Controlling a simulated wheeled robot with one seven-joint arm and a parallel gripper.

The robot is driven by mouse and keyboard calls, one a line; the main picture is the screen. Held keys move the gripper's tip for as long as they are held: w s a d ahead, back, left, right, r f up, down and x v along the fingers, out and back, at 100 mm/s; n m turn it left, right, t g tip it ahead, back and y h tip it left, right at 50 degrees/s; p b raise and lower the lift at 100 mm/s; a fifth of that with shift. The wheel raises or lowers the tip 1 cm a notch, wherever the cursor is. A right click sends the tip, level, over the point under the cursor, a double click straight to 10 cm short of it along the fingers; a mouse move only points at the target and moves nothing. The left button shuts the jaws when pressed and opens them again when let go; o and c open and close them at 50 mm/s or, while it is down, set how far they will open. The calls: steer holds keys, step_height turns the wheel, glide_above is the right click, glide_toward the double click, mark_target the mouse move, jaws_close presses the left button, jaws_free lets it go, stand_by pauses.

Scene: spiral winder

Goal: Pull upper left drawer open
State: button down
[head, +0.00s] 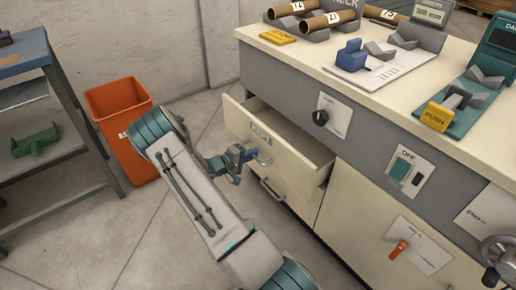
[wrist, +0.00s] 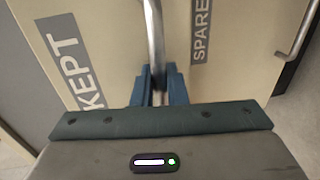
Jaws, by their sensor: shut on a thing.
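The upper left drawer (head: 262,143) of the cream cabinet stands well open in the head view, its inside visible. Its front carries a label that reads KEPT in the wrist view (wrist: 68,60). My gripper (head: 250,156) is at the drawer's front. In the wrist view my gripper (wrist: 158,78) has its blue fingers shut on the metal bar handle (wrist: 154,35) of this drawer. The part of the handle between the fingers is hidden.
Below is a closed drawer with its own handle (head: 271,191), labelled SPARE (wrist: 201,38). An orange bin (head: 125,125) and a grey shelf rack (head: 85,135) stand at left. Rollers, blocks and gauges sit on the countertop (head: 310,58).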

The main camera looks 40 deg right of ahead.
steer(key=f+b+v, duration=0.1)
steer(key=f+v, duration=0.2)
steer(key=v, duration=1.3)
steer(key=shift+a+f, duration=0.15)
steer(key=shift+a, duration=0.5)
steer(key=c, duration=1.5)
jaws_free()
steer(key=shift+c, duration=0.2)
steer(key=p+v, duration=0.2)
steer(key=v, duration=1.1)
steer(key=shift+a, duration=0.4)
